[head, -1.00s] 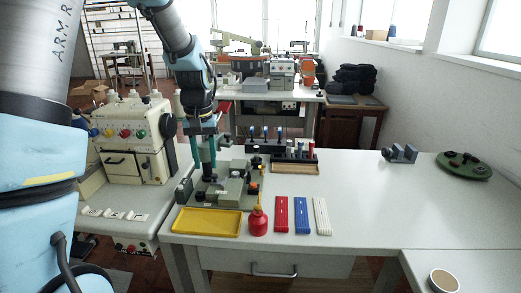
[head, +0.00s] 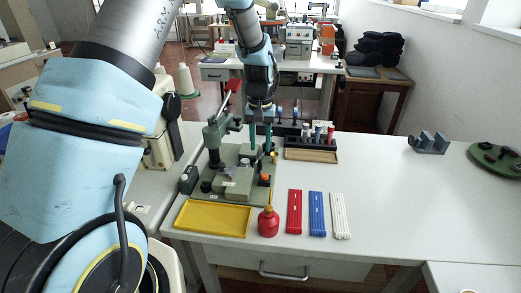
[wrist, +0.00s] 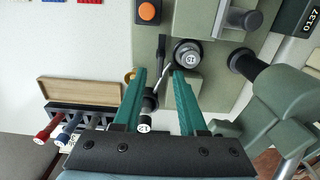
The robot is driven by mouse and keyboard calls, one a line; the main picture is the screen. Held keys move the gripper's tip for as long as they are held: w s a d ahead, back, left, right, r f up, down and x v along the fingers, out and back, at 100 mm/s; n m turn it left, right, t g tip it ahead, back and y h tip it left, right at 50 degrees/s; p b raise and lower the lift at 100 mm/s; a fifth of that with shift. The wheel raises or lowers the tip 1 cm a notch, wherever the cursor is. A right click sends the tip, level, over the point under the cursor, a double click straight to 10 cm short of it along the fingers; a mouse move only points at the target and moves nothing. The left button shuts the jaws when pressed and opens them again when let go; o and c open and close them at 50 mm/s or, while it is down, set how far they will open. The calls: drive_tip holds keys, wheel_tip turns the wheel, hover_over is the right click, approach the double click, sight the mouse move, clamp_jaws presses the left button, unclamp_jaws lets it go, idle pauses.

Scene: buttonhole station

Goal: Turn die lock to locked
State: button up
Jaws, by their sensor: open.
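The grey-green press (head: 232,178) stands on its base plate on the table. I cannot tell for certain which part is the die lock. In the wrist view, a thin dark lever (wrist: 161,47) and a round dark knob marked 15 (wrist: 187,54) lie just beyond my fingertips. A dark cylinder with a white end marked 12 (wrist: 145,126) shows between the fingers, nearer the palm. My gripper (wrist: 159,73) is open, its two teal fingers apart and pointing down. In the head view, my gripper (head: 260,147) is at the base plate's back right. Contact with the lever is unclear.
An orange button (head: 265,178) sits on the base plate. A yellow tray (head: 213,219) and red bottle (head: 268,222) are in front. The right tabletop is mostly clear.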

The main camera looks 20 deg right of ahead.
sight(260, 157)
drive_tip(key=shift+f+p, duration=0.35)
drive_tip(key=shift+f, duration=1.65)
drive_tip(key=shift+c, duration=0.3)
clamp_jaws()
drive_tip(key=shift+a, duration=0.1)
